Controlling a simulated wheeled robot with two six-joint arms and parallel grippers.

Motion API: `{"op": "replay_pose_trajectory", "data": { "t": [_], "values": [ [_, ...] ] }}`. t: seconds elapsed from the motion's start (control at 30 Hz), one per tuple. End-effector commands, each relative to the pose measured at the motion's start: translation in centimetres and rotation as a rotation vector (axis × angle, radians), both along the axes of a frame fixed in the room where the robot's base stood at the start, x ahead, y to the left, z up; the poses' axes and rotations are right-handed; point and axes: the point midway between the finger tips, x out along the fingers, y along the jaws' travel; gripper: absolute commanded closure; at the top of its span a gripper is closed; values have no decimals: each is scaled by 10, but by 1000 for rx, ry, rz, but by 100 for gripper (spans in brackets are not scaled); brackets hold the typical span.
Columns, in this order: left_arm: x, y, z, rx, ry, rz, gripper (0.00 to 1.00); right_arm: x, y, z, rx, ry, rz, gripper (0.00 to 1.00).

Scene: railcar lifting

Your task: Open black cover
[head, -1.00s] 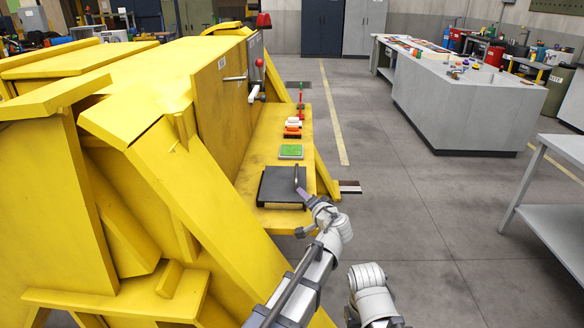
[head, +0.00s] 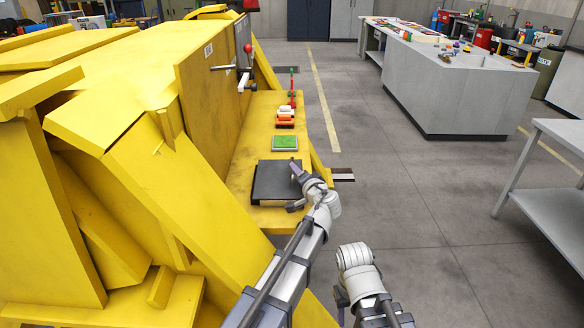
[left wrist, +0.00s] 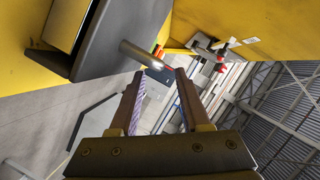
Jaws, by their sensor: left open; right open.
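The black cover (head: 270,180) is a flat dark lid lying closed on the yellow ledge, in the middle of the head view. Its dark side and rounded edge fill the upper left of the left wrist view (left wrist: 112,42). A grey metal bar handle (left wrist: 143,54) sticks out from it, close to my left fingertips. My left gripper (head: 296,187) is open at the cover's right edge. Its two spread fingers (left wrist: 159,74) show nothing clamped between them. My right gripper (head: 343,303) is low in the head view, away from the cover, mostly hidden by its own wrist.
A grey workbench (head: 460,95) and a grey table (head: 545,190) stand right. The floor between is clear.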

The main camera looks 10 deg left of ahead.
Motion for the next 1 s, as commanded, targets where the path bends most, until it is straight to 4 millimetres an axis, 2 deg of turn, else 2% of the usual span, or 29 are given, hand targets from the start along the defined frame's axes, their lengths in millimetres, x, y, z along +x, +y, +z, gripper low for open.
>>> {"op": "replay_pose_trajectory", "data": {
  "t": [0.33,0.67,1.0],
  "values": [
    [47,25,-12,0,0,1,53,0,0,-12,0,0,0,50],
    [52,30,-13,0,0,0,53,0,0,-13,0,0,0,50],
    [52,30,-13,0,0,0,89,0,0,-13,0,0,0,50]
  ]
}}
